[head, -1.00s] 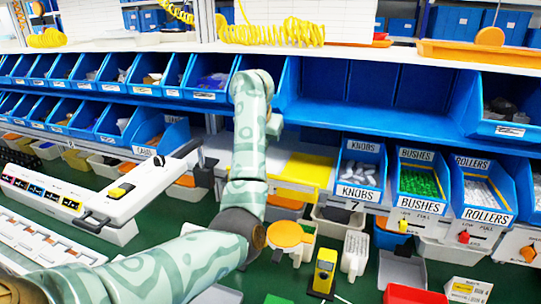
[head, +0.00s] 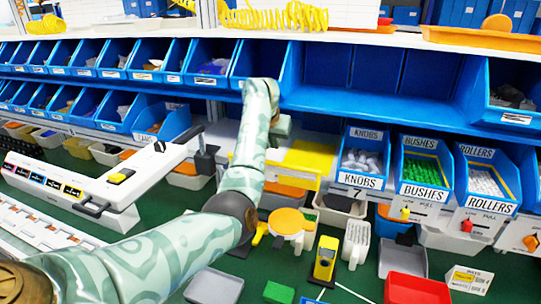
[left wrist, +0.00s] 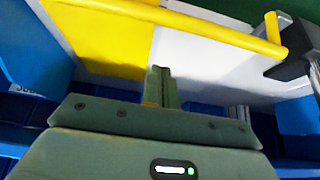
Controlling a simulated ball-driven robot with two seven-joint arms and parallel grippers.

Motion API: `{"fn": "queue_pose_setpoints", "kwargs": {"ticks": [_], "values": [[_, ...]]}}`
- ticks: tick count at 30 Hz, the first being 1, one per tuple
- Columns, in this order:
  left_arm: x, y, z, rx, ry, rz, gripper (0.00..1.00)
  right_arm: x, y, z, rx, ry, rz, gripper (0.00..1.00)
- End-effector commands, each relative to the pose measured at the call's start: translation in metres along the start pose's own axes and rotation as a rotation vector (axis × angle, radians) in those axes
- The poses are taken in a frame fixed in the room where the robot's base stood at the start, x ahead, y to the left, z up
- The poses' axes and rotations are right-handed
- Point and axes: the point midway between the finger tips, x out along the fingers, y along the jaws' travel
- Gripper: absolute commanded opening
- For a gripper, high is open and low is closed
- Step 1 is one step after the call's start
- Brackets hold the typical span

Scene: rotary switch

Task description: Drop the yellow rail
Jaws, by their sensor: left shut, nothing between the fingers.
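The yellow rail (head: 291,179) runs along the front of a white and yellow panel below the blue bins in the head view, partly hidden behind my left arm. In the left wrist view the rail (left wrist: 215,35) slants across the top, ending at a yellow upright post (left wrist: 272,28). My left gripper (left wrist: 163,78) is shut and empty, its fingers pointing toward the yellow and white panel. The fingers appear apart from the rail. In the head view this gripper is mostly hidden behind my arm. My right gripper is not in view.
Blue bins labelled knobs (head: 361,181), bushes (head: 422,193) and rollers (head: 486,204) stand to the right. A white machine (head: 110,180) with a black handle is at the left. A red tray (head: 415,290) and a yellow device (head: 325,259) sit on the green surface.

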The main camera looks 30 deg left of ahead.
Motion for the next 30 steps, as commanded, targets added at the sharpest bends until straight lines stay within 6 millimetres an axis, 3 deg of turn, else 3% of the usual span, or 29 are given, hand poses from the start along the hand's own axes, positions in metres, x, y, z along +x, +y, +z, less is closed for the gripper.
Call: {"fn": "queue_pose_setpoints", "kwargs": {"ticks": [3, 13, 30], "values": [[0.019, -0.001, 0.002, -0.001, -0.002, -0.001, 0.0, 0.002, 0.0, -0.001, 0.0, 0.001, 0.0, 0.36], [0.003, -0.001, 0.034, -0.001, 0.0, -0.001, 0.0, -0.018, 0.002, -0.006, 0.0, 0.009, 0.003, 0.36], [0.005, -0.001, 0.039, -0.001, 0.012, 0.001, 0.0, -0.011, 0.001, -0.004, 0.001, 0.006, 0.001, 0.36]]}}
